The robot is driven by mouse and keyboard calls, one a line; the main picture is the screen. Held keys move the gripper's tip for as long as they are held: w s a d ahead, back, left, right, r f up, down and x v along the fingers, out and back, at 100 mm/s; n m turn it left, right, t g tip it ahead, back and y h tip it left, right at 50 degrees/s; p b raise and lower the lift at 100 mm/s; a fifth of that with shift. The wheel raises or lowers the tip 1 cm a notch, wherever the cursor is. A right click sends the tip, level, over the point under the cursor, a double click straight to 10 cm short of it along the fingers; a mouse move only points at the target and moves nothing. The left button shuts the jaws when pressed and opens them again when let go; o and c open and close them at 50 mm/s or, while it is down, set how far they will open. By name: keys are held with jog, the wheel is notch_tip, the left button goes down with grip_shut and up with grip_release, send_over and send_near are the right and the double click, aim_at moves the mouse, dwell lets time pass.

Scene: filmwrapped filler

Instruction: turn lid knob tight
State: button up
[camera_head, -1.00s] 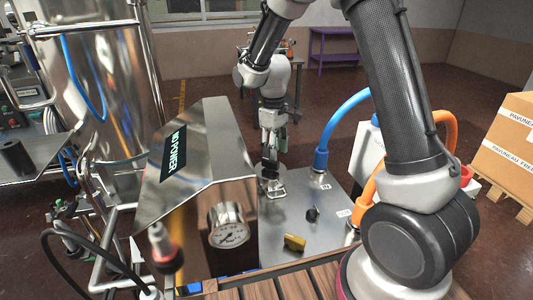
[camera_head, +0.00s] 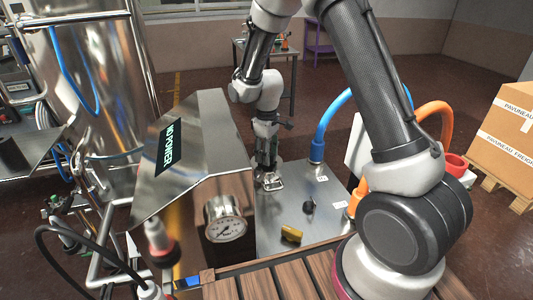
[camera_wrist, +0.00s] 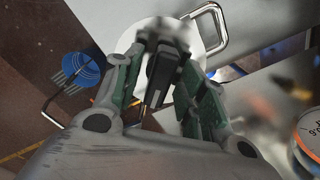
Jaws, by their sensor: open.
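My gripper (camera_head: 266,160) reaches down to the round lid on the grey metal plate, beyond the wedge-shaped metal housing. In the wrist view my gripper (camera_wrist: 163,62) is open, with its green-padded fingers on either side of a dark bar-shaped knob (camera_wrist: 163,75). Whether the pads touch the knob cannot be told. The pale round lid (camera_wrist: 128,40) lies behind the knob, largely covered by the fingers. A bent metal handle (camera_wrist: 217,28) sticks out beside the lid; it also shows in the head view (camera_head: 273,184). The knob is hidden in the head view.
The metal housing (camera_head: 190,150) with a pressure gauge (camera_head: 225,218) stands close at the left. A blue hose (camera_head: 328,120) and an orange hose (camera_head: 430,108) rise at the right.

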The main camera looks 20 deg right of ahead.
grip_shut()
jog(key=shift+m, duration=0.3)
jog(key=m, duration=0.3)
jog(key=shift+m, duration=0.3)
jog(key=m, duration=0.4)
jog(key=shift+m, duration=0.3)
jog(key=m, duration=0.4)
jog(key=shift+m, duration=2.5)
